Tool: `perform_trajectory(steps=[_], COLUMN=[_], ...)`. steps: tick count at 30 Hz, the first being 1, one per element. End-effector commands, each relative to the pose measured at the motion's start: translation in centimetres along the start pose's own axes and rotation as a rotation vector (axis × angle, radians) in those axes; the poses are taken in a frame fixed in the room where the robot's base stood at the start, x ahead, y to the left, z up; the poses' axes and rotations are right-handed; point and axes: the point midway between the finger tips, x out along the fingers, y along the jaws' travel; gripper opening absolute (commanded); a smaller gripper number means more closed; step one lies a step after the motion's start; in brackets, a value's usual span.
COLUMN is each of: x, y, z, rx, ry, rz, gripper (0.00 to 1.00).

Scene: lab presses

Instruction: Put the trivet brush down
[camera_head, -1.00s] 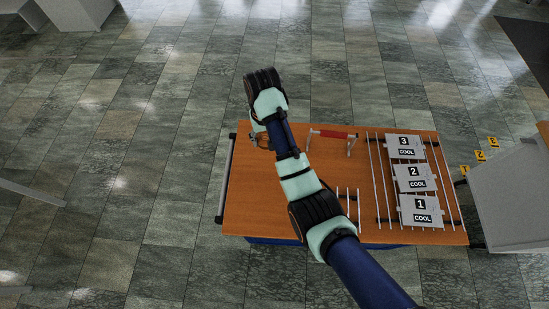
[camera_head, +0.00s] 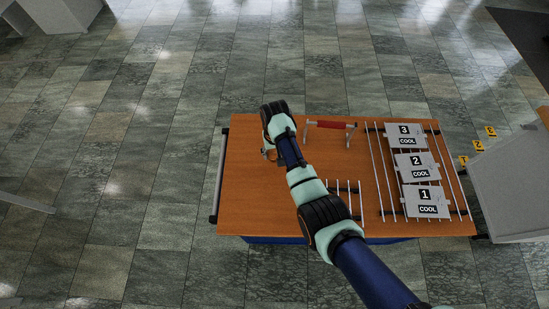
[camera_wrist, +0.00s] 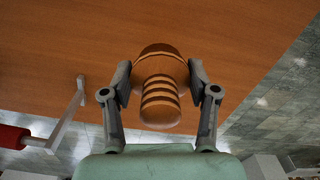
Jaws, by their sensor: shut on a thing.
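The trivet brush (camera_wrist: 160,90) shows in the wrist view as a round, ringed wooden handle. My gripper (camera_wrist: 160,78) is shut on it, with one grey finger on each side. The lower part of the brush is hidden behind its handle, and I cannot tell whether it touches the wood below. In the head view my gripper (camera_head: 268,153) is over the left part of the wooden table (camera_head: 245,200), mostly hidden under my wrist. The brush cannot be made out there.
A stand with a red bar (camera_head: 331,125) is just right of my gripper. A rack (camera_head: 383,180) with several "COOL" plates (camera_head: 410,136) fills the table's right side. Small upright metal rods (camera_head: 345,188) stand near the front middle. The table's left part is clear.

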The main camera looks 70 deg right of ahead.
Motion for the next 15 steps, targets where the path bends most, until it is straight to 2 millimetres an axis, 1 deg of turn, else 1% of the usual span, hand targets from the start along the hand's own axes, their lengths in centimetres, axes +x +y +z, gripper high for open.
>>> perform_trajectory(steps=[5, 9, 11, 15], x=[0.8, 3.5, 4.2, 4.5], y=[0.0, 0.0, 0.0, 0.0], z=[0.0, 0.1, 0.0, 0.0], rx=[0.000, 0.000, 0.000, 0.000], ry=[-0.001, -0.003, -0.001, 0.001], rz=[0.000, 0.000, 0.000, 0.000], gripper=[0.31, 0.31, 0.31, 0.31])
